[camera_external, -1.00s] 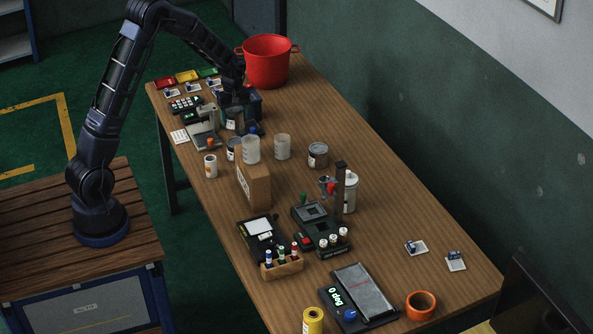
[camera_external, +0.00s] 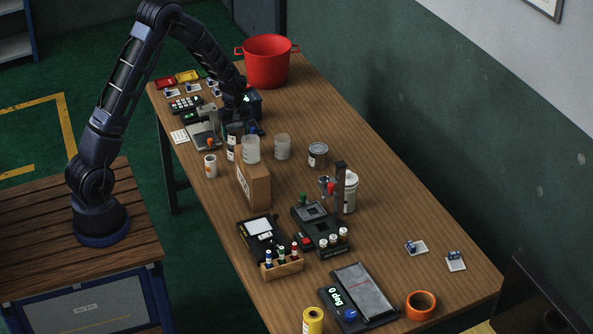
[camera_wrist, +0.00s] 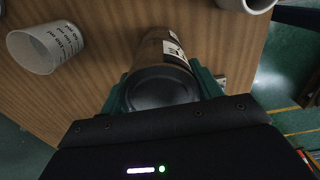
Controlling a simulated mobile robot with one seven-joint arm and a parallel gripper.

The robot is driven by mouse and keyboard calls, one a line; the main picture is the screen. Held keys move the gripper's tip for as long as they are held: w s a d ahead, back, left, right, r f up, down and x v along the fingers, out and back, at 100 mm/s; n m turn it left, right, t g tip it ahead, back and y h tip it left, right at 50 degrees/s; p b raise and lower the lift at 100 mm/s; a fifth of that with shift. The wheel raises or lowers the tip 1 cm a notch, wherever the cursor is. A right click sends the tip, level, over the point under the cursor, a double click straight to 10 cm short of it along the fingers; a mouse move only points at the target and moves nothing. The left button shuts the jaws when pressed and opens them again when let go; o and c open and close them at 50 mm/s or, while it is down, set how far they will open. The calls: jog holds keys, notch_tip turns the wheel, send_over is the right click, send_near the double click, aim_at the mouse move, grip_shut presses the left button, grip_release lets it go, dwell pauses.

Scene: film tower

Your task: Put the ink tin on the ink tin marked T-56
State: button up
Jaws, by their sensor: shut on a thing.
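My gripper (camera_wrist: 162,92) is shut on an ink tin with a dark round end (camera_wrist: 160,88), which fills the space between the green fingers in the wrist view. In the external view the held tin (camera_external: 235,130) is upright over another tin (camera_external: 231,153) on the table, mostly hidden behind a beaker. The two look very close; I cannot tell whether they touch. A third tin (camera_external: 318,155) with a dark lid stands apart to the right. The T-56 marking is not readable on any tin.
Beakers (camera_external: 251,149) and (camera_external: 282,147) stand close to the right of the lower tin. A white cup (camera_external: 210,166) is on its left and a cardboard box (camera_external: 255,185) in front. A red pot (camera_external: 267,62) stands at the back.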

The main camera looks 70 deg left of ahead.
aim_at(235, 126)
jog(key=o, duration=1.2)
jog(key=shift+f, duration=0.1)
notch_tip(235, 126, up, 12)
jog(key=shift+r, duration=0.1)
jog(key=shift+d+r, duration=0.15)
jog(key=shift+r, duration=0.05)
jog(key=s+d+r+m+t, duration=0.1)
jog(key=s+d+r+m, duration=0.3)
jog(key=s+d+r, duration=0.35)
jog(key=s+d+r+m+t, duration=0.1)
jog(key=s+d+r+m, duration=0.35)
jog(key=d+r, duration=0.5)
jog(key=s+d+r+m+t, duration=0.1)
jog(key=s+d+m, duration=0.2)
jog(key=s, duration=0.4)
jog(key=s+d+r+m, duration=0.2)
jog(key=s+d+m, duration=0.1)
jog(key=s, duration=0.4)
jog(key=s+d+r+m+t, duration=0.1)
jog(key=s+d+r+m, duration=0.1)
jog(key=s, duration=0.6)
jog(key=shift+d+m+t, duration=0.3)
jog(key=shift+d+m, duration=0.45)
jog(key=shift+d, duration=0.1)
